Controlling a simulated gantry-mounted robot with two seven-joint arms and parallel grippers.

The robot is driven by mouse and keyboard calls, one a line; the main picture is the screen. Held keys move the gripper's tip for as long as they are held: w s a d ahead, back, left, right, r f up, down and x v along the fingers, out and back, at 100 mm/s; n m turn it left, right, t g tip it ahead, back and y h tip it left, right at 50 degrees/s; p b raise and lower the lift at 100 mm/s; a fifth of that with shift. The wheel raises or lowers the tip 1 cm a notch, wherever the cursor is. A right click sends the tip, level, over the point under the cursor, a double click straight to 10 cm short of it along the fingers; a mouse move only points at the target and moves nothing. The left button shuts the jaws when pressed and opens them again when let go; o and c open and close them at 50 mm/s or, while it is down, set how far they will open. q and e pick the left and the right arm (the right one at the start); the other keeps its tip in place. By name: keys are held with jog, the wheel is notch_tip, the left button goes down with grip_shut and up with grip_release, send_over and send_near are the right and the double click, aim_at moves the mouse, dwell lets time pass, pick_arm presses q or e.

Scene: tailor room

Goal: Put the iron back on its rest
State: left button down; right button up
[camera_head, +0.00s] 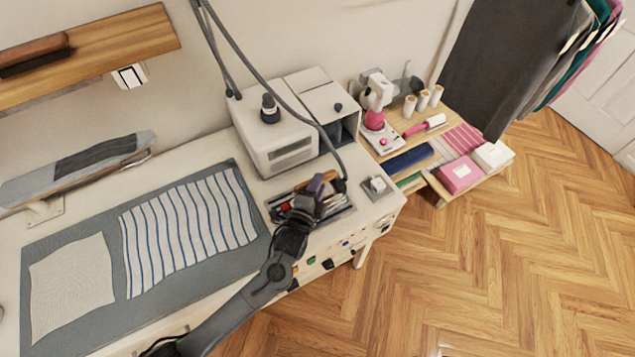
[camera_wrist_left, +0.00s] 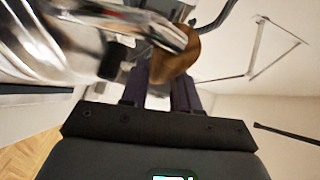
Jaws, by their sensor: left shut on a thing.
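The iron shows in the left wrist view with a shiny metal body (camera_wrist_left: 45,45) and a brown wooden handle (camera_wrist_left: 175,64). My left gripper (camera_head: 320,185) is shut on this handle, its dark purple fingers also showing in the left wrist view (camera_wrist_left: 160,92). In the head view the gripper and arm hide most of the iron. The iron rest (camera_head: 345,210) is a dark-edged tray at the right end of the table, below the gripper. I cannot tell whether the iron touches it. My right gripper is not in view.
A white steam station (camera_head: 275,145) stands just behind the rest, with a cable running down to the iron. A small metal plate (camera_head: 380,188) lies to the right. A striped cloth (camera_head: 190,230) lies on the grey mat at left.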

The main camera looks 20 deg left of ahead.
pick_arm(q)
jog(key=shift+w+r, duration=0.1)
jog(key=shift+r, duration=0.25)
jog(key=c, duration=1.2)
grip_release()
jog(key=shift+f, duration=0.4)
jog(key=o, duration=0.4)
jog(key=shift+r, duration=0.15)
jog(key=s+a+n+g, duration=0.1)
jog(key=s+n+g, duration=0.3)
jog(key=s, duration=0.6)
jog(key=s+a+n+g, duration=0.2)
jog(key=s+n+g, duration=0.2)
jog(key=s, duration=0.7)
jog(key=s+a+n+g, duration=0.1)
jog(key=s+n+g, duration=0.4)
jog(key=s, duration=0.6)
jog(key=shift+s+a+f+n, duration=0.25)
jog(key=shift+f+n, duration=0.15)
jog(key=shift+n, duration=0.1)
